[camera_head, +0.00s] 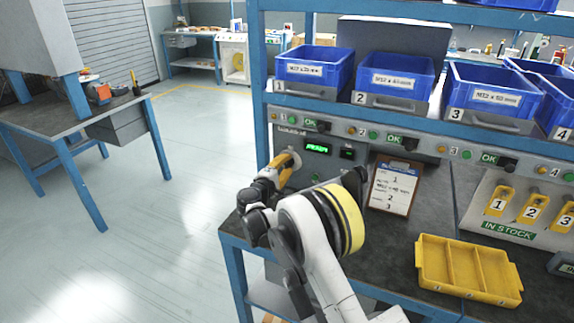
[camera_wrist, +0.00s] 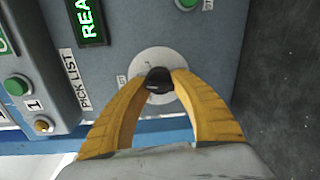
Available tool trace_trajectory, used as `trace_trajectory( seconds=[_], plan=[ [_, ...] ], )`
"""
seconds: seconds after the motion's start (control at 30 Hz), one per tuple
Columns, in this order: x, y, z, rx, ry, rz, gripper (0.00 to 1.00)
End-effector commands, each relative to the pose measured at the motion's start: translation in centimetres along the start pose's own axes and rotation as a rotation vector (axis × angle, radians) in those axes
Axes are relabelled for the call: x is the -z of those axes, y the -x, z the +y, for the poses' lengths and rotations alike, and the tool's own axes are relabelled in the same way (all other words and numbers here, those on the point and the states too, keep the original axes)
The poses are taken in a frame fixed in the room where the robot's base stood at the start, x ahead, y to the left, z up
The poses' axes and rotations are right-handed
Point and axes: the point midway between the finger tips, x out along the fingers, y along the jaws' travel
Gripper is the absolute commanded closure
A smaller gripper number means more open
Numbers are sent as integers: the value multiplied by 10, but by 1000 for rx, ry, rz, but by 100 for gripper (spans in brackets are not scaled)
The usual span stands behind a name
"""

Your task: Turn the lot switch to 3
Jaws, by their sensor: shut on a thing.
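The lot switch shows in the wrist view as a black knob (camera_wrist: 158,79) on a pale round dial plate (camera_wrist: 160,57), set in the grey control panel (camera_wrist: 135,30). The yellow fingers of my gripper (camera_wrist: 159,83) are closed around the knob, one on each side. The dial's numbers are not legible, and I cannot tell which position the knob points to. In the head view my gripper (camera_head: 289,166) is at the left end of the panel, against the pale dial; the knob itself is hidden there.
A green lit display (camera_head: 317,147) sits right of the dial. A clipboard (camera_head: 392,188) leans against the panel farther right. A yellow divided tray (camera_head: 467,268) lies on the bench. Blue bins (camera_head: 313,72) stand on the shelf above. Open floor lies to the left.

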Motion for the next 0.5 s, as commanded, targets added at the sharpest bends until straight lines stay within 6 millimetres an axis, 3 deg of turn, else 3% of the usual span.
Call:
trace_trajectory(
  seconds=[0.5],
  plan=[
    [0,0,2,6,-484,38,100]
  ],
)
